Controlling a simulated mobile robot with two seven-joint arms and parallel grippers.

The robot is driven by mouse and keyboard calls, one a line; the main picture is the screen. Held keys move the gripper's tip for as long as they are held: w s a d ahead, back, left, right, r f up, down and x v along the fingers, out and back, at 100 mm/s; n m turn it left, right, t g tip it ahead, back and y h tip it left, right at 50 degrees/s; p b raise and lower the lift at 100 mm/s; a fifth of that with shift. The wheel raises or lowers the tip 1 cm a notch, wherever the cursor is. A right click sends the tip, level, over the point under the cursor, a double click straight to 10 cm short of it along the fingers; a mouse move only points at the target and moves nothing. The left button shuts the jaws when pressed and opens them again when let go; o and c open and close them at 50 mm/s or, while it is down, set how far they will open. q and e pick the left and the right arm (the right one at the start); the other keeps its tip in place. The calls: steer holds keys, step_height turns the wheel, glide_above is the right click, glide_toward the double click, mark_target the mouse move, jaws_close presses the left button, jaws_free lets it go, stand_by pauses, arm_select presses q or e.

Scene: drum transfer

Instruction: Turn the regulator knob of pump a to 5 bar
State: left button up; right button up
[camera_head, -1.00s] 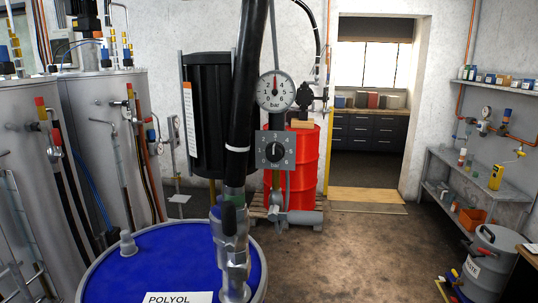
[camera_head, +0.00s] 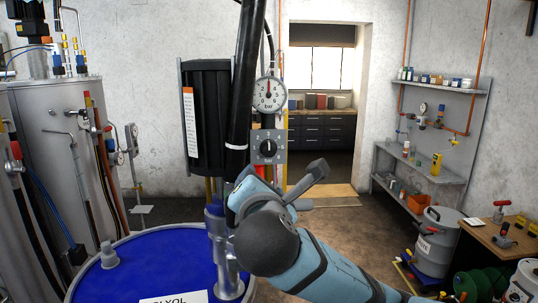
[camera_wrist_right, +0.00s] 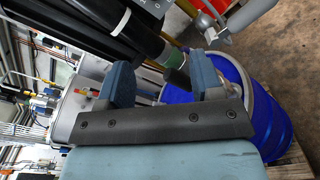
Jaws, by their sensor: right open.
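The regulator knob (camera_head: 268,148) is a round black knob on a grey numbered plate. Its white mark points about straight up. The pressure gauge (camera_head: 269,94) above it has a red needle, also about upright. My right arm comes in from the lower right, and its light-blue wrist (camera_head: 252,190) is below the knob plate in the head view. My right gripper (camera_wrist_right: 163,78) is open in the wrist view, its two blue-grey fingers apart with nothing gripped. It is apart from the knob. In the wrist view only an edge of the numbered plate (camera_wrist_right: 152,6) shows, at the top. My left gripper is out of view.
A thick black hose (camera_head: 246,80) runs down just left of the gauge and plate, to fittings on the blue polyol drum (camera_head: 150,260). A black cylinder (camera_head: 208,115) stands left of the hose. The floor right of the arm is partly open, before a grey bin (camera_head: 437,240).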

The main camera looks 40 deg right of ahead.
mark_target(269, 151)
steer(key=shift+h, duration=0.5)
steer(key=w+d+r+p, duration=0.1)
steer(key=w+d, duration=0.1)
steer(key=w, duration=0.1)
steer(key=w+d, duration=0.3)
steer(key=w+d+r+p, duration=0.1)
steer(key=w+d, duration=0.1)
steer(key=d, duration=0.1)
steer(key=shift+w+r+p, duration=0.3)
steer(key=shift+w+p, duration=0.05)
steer(key=shift+w, duration=0.05)
steer(key=shift+w+d, duration=0.15)
steer(key=shift+w, duration=0.15)
steer(key=shift+w+d+f, duration=0.1)
steer(key=shift+w+d, duration=0.1)
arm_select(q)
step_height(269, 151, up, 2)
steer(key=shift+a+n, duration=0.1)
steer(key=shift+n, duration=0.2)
arm_select(e)
steer(key=c, duration=0.9)
